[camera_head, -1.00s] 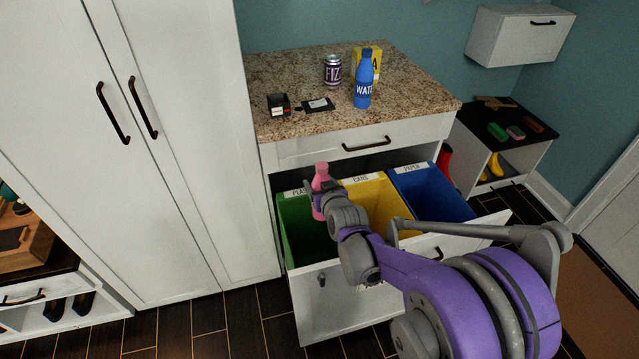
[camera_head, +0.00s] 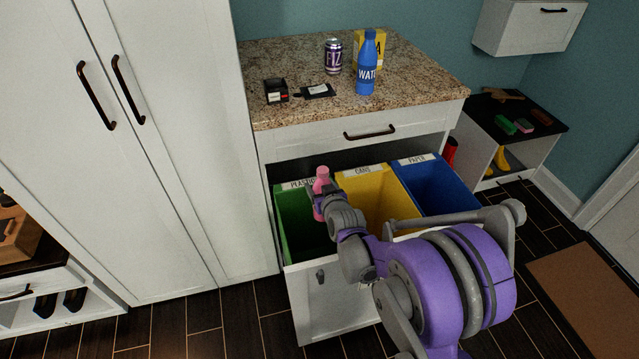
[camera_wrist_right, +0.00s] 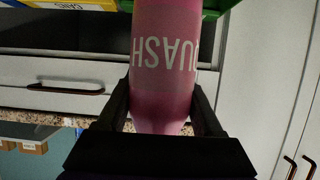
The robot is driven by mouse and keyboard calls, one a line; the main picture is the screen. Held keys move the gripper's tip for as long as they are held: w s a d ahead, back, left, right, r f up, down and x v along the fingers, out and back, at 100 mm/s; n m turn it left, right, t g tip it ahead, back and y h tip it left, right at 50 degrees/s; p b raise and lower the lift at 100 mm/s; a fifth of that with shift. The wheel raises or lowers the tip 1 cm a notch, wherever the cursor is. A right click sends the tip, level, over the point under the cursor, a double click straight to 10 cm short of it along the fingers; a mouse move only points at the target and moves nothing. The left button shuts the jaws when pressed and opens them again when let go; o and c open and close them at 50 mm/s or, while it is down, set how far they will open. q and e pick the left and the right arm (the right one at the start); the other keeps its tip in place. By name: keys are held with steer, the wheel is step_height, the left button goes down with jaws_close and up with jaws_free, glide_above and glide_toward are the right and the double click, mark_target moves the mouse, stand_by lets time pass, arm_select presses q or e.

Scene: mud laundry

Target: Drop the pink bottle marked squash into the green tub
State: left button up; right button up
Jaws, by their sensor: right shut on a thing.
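The pink bottle marked squash (camera_wrist_right: 165,60) is between the two black fingers of my right gripper (camera_wrist_right: 165,112) in the right wrist view, and the gripper is shut on it. In the head view the bottle (camera_head: 321,178) shows above the edge of the green tub (camera_head: 290,222), near its right side by the yellow tub. My right gripper (camera_head: 322,200) covers part of the bottle there. The green tub bears a plastic label. My left gripper is not in view.
The yellow cans tub (camera_head: 375,200) and blue paper tub (camera_head: 440,188) stand to the right in the same open drawer. The granite counter (camera_head: 420,85) above holds a blue water bottle (camera_head: 366,70), a can (camera_head: 333,57) and a yellow box (camera_head: 380,48). A tall white cabinet (camera_head: 190,130) stands left.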

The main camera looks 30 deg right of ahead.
steer(key=o, duration=1.4)
steer(key=shift+c, duration=0.2)
steer(key=p+v, duration=0.1)
steer(key=v, duration=1)
steer(key=shift+p, duration=0.4)
